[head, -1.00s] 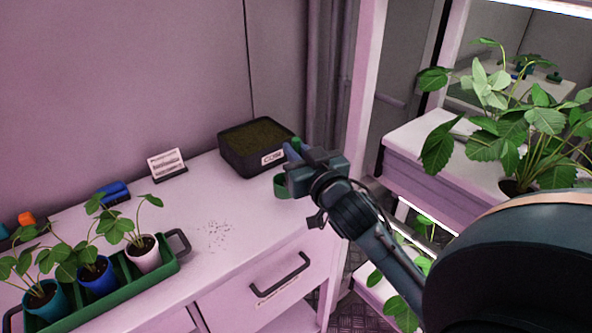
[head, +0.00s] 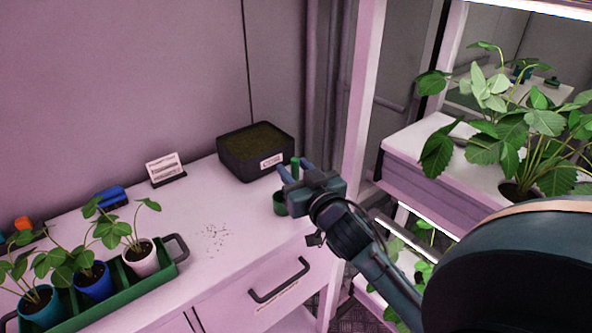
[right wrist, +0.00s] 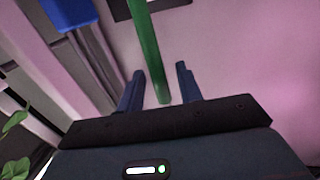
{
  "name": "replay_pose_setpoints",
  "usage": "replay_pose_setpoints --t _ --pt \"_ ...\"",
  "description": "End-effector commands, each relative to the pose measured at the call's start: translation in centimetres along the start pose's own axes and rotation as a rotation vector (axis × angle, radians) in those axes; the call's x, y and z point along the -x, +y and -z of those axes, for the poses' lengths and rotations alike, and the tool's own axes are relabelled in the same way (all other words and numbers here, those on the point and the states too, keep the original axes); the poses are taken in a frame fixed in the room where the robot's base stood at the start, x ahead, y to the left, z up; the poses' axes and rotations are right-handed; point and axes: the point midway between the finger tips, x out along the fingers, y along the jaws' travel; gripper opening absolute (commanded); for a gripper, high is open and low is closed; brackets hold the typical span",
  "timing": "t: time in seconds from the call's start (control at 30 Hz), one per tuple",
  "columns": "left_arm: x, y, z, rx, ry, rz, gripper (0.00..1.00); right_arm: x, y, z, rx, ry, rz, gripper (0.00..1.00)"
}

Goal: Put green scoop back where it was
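The green scoop stands at the right end of the white counter, beside the black soil box. Its round cup (head: 279,203) shows below my gripper and its upright handle (head: 295,167) shows above it. My right gripper (head: 291,178) is at the handle. In the right wrist view the green handle (right wrist: 152,55) runs between the two spread fingers (right wrist: 160,85), with a gap on each side. The gripper hides part of the scoop, and I cannot tell whether the cup touches the counter. My left gripper is not in view.
The black soil box (head: 229,163) is just behind and left of the scoop. A small sign (head: 165,168), a blue object (head: 112,197) and a green tray (head: 184,252) of potted plants are further left. A plant shelf (head: 400,165) stands right. Loose soil specks lie mid-counter.

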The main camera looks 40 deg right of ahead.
Motion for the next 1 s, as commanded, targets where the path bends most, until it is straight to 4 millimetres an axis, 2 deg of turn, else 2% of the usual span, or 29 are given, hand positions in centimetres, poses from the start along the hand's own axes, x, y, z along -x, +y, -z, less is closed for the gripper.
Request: replay_pose_setpoints --t 0.27,0.37,0.7,0.8,1.0 --pt "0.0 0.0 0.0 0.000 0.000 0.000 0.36 0.5 0.0 0.2 0.000 -0.001 0.001 0.35" --pt "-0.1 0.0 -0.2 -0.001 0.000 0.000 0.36 1.9 0.0 0.1 -0.001 -0.001 0.001 0.35" --pt "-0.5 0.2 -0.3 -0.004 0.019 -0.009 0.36 9.1 0.0 0.0 -0.001 -0.002 -0.001 0.35" --pt "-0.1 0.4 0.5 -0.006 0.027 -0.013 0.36 10.4 0.0 0.3 -0.002 -0.003 -0.002 0.35" --pt "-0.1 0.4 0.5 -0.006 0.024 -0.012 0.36 11.8 0.0 0.3 0.000 0.000 -0.001 0.35"
